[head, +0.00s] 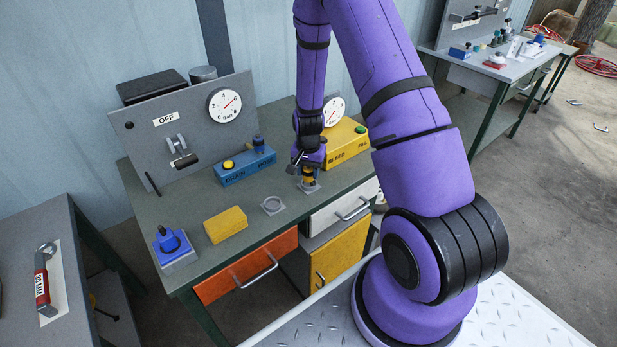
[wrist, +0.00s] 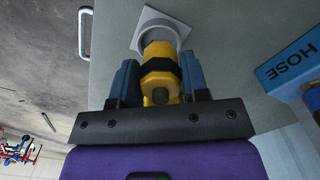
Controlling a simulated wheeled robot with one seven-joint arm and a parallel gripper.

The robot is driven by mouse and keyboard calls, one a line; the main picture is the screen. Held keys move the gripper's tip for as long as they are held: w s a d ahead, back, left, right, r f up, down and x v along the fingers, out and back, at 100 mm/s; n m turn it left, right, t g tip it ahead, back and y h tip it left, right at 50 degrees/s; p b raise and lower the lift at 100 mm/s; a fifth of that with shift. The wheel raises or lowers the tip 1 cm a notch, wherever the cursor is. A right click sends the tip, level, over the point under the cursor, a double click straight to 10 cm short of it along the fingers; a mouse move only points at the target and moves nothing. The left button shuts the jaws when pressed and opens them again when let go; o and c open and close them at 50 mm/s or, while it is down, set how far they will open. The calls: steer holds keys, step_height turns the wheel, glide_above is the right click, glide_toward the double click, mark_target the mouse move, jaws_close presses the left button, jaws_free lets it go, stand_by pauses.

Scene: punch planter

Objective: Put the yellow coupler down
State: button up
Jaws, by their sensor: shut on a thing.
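The yellow coupler (wrist: 160,68) has a dark band around its middle and is between the blue fingers of my gripper (wrist: 158,85) in the wrist view. In the head view my gripper (head: 308,172) points down over the right part of the green bench, shut on the coupler (head: 309,181). The coupler's far end is at a grey ring on a light square plate (wrist: 178,25); this plate also shows under it in the head view (head: 311,188). I cannot tell whether the coupler is seated in the ring or just above it.
An empty ring holder (head: 272,205) stands left of my gripper. A yellow block (head: 226,225), a blue fitting on a stand (head: 174,247), a blue DRAIN/HOSE box (head: 246,167) and a yellow BLEED/FILL box (head: 346,144) are on the bench (head: 200,200). A gauge panel (head: 205,115) stands behind.

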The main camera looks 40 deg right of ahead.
mark_target(308, 186)
steer(key=shift+f, duration=1.4)
steer(key=shift+f, duration=0.15)
steer(key=o, duration=1)
steer(key=shift+o, duration=0.2)
